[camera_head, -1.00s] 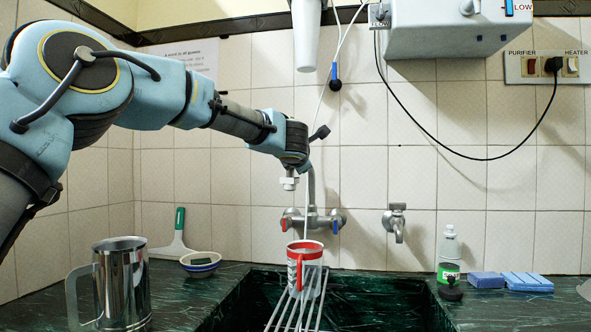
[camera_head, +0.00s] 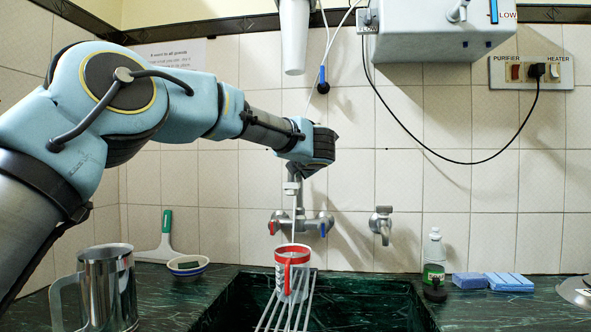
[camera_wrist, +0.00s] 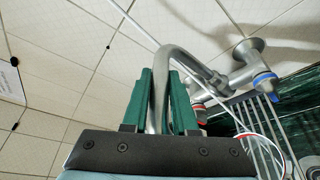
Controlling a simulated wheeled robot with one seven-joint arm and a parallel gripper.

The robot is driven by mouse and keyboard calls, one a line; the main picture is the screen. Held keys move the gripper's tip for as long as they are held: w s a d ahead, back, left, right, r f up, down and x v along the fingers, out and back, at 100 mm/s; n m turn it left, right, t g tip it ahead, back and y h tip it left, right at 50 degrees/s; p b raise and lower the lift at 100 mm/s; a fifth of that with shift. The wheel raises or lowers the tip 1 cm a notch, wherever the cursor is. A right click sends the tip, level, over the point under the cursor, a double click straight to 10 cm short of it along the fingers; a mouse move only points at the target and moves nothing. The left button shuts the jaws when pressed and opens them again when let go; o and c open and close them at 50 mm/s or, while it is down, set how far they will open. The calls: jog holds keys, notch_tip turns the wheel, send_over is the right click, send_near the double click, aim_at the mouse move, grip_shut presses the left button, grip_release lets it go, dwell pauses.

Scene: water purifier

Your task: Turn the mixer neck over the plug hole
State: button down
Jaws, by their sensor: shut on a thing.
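The mixer tap (camera_head: 300,223), grey metal with a red-marked and a blue-marked handle, is fixed on the tiled wall above the sink. Its curved neck (camera_wrist: 162,65) rises between the green fingers of my gripper (camera_wrist: 161,82) in the wrist view. The fingers are shut on the neck. In the head view the neck's pale outlet end (camera_head: 292,188) hangs just below my wrist, slightly left of the mixer's middle. My arm hides most of the neck and the fingers there.
A red-and-white mug (camera_head: 291,258) stands on a wire rack (camera_head: 290,315) across the sink, below the outlet. A steel jug (camera_head: 107,285) and a bowl (camera_head: 187,265) stand left. A bottle (camera_head: 434,250) and blue sponges (camera_head: 490,281) are right. A hose (camera_head: 322,60) hangs near the arm.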

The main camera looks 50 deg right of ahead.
jog(key=c, duration=0.9)
grip_release()
jog(key=shift+f, duration=0.25)
jog(key=shift+c, duration=0.2)
jog(key=shift+o, duration=1.2)
jog(key=shift+r, duration=0.1)
jog(key=b+v, duration=0.2)
jog(key=v, duration=0.8)
jog(key=shift+s+a, duration=0.25)
jog(key=shift+s, duration=0.05)
jog(key=shift+r, duration=0.1)
